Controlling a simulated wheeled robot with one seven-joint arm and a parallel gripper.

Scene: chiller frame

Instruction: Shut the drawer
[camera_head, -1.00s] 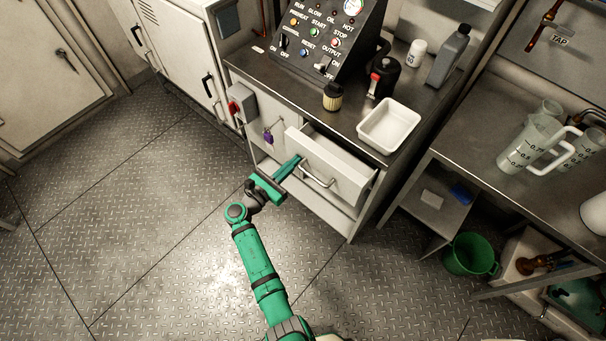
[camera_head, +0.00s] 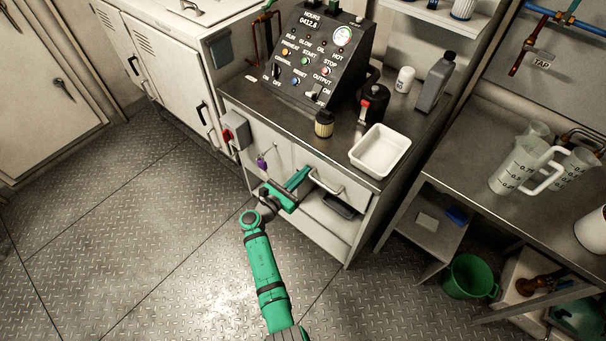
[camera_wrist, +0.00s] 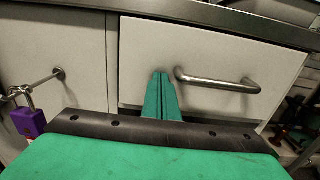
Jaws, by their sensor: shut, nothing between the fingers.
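The drawer (camera_head: 350,190) is a pale front with a metal bar handle (camera_head: 326,182), under the right part of the metal-topped cabinet. Its front looks flush or nearly flush with the cabinet; no open interior shows. In the wrist view the drawer front (camera_wrist: 215,55) fills the middle, with the handle (camera_wrist: 218,82) right of my fingers. My green gripper (camera_head: 304,173) is shut and empty. Its fingertips (camera_wrist: 161,76) point at the drawer front, left of the handle, at or very close to the surface; I cannot tell whether they touch.
A purple padlock (camera_wrist: 28,121) hangs from the neighbouring panel on the left. A white tray (camera_head: 405,143), filter (camera_head: 323,124) and control box (camera_head: 318,55) stand on the cabinet top. A dark tray (camera_head: 341,205) shows below the drawer. The floor (camera_head: 150,230) on the left is clear.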

